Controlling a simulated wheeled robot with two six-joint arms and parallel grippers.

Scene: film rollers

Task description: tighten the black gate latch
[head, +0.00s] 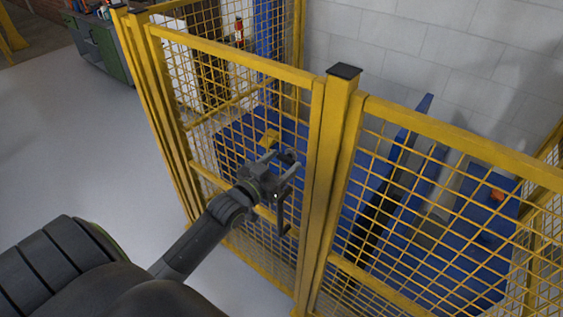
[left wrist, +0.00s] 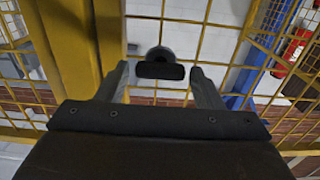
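The black latch (left wrist: 160,70) shows in the left wrist view as a dark bar with a round part behind it, in front of the yellow mesh. In the head view it is a small dark shape (head: 288,156) at the gate panel, partly hidden by my gripper. My left gripper (head: 284,161) reaches in from the lower left at the gate. Its two grey fingers are open, one on each side of the latch, with gaps visible between fingers and bar in the left wrist view. My right gripper is not in view.
The yellow mesh gate (head: 220,52) stands beside a yellow post (head: 330,150) with a black cap. Another mesh panel (head: 450,135) continues right. Blue equipment (head: 235,135) stands behind the fence. The grey floor (head: 70,130) at left is clear.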

